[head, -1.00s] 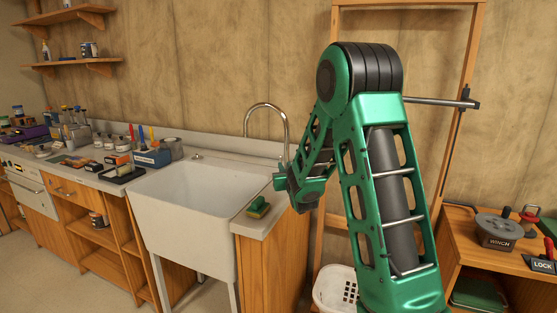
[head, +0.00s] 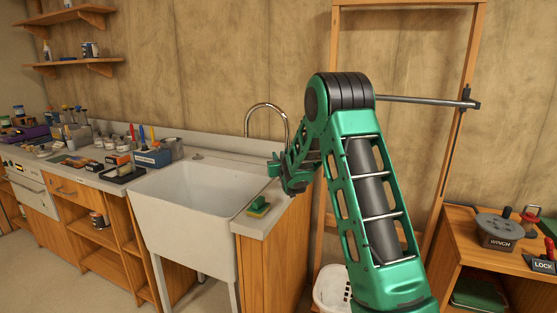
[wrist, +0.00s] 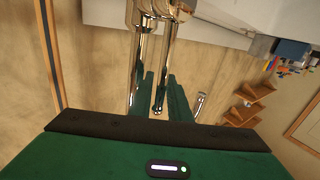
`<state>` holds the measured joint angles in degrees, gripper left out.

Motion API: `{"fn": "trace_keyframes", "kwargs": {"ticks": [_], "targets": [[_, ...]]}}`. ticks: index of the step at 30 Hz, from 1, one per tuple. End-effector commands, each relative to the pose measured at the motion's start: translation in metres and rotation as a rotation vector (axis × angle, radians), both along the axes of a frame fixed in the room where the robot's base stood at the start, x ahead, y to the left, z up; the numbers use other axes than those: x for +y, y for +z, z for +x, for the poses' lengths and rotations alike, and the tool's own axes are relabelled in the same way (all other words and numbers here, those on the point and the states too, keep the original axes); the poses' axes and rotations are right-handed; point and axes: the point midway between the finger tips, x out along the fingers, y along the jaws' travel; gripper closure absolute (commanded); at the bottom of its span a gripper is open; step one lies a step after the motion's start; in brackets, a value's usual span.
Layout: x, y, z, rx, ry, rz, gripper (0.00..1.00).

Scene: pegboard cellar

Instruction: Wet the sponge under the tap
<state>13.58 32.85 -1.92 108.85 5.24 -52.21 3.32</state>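The sponge (head: 257,206), green with a yellowish part, lies on the counter strip to the right of the white sink (head: 190,203). The chrome tap (head: 268,106) arches up behind the sink's right rear. My gripper (head: 273,167) is above the counter near the tap, up and beyond the sponge, and apart from the sponge. In the wrist view, its two green fingers (wrist: 163,97) stand apart, with a chrome pipe of the tap (wrist: 166,55) seen along the gap. I cannot tell whether they touch it. The sponge is not in the wrist view.
A blue box (head: 152,158) and a dark tray (head: 122,173) stand on the counter left of the sink. A white basket (head: 331,285) is below my arm. A wooden bench with a winch (head: 499,231) stands at right. The sink basin looks clear.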

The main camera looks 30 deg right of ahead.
Motion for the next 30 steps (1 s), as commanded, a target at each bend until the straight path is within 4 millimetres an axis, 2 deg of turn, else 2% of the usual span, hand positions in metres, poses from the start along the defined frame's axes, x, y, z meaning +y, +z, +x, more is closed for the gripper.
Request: {"fn": "trace_keyframes", "kwargs": {"ticks": [7, 8, 9, 10, 30], "targets": [[-0.0004, 0.0002, 0.0009, 0.0, 0.0, 0.0, 0.84], [-0.0005, 0.0001, 0.0009, 0.0, 0.0, 0.0, 0.86], [-0.0005, 0.0002, 0.0009, 0.0, 0.0, 0.0, 0.95], [-0.0005, 0.0002, 0.0009, 0.0, 0.0, 0.0, 1.0], [0.0, -0.0001, 0.0007, 0.001, 0.0, 0.001, 1.0]]}}
